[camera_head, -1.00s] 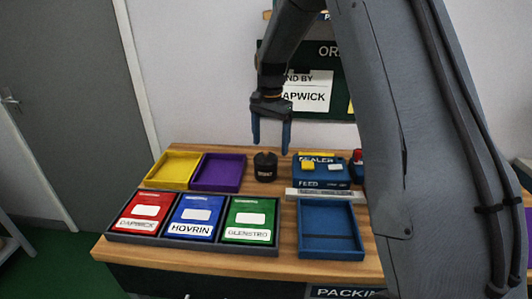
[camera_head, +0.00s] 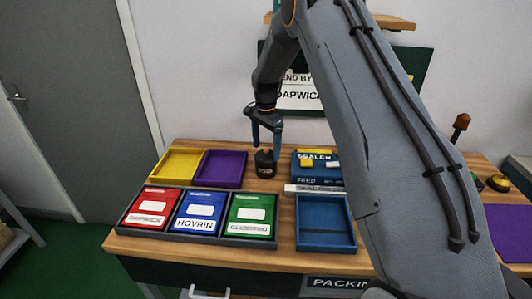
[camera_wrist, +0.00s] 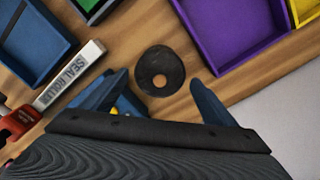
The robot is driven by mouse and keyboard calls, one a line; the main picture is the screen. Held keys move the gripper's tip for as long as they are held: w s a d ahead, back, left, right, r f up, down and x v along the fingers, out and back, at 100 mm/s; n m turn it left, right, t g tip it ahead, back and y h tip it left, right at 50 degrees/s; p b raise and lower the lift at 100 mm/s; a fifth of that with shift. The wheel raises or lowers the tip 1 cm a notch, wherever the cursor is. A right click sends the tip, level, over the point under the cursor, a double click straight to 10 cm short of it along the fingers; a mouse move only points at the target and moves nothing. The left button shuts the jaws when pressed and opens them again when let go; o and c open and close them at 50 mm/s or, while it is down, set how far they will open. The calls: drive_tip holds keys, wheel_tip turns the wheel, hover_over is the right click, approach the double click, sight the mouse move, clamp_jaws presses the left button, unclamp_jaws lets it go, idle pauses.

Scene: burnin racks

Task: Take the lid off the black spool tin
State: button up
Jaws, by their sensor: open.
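The black spool tin (camera_head: 265,165) stands upright on the wooden table, right of the purple tray. In the wrist view the tin (camera_wrist: 160,72) shows from above as a dark round top with a small tan circle in it. My gripper (camera_head: 265,144) is open, its blue fingers pointing down just above the tin. In the wrist view the tin lies beyond and between the two fingers of my gripper (camera_wrist: 160,90). The fingers hold nothing. I cannot make out the seam between lid and tin.
A purple tray (camera_head: 219,182) and a yellow tray (camera_head: 178,178) lie left of the tin. The blue sealer (camera_head: 318,178) stands close on its right. A seal roller bar (camera_wrist: 69,76) and an empty blue tray (camera_head: 326,244) lie in front of it.

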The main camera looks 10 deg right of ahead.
drive_tip(key=shift+f, duration=0.5)
drive_tip(key=c, duration=1.3)
drive_tip(key=shift+c, duration=0.2)
drive_tip(key=shift+s+f, duration=0.1)
drive_tip(key=shift+s, duration=0.05)
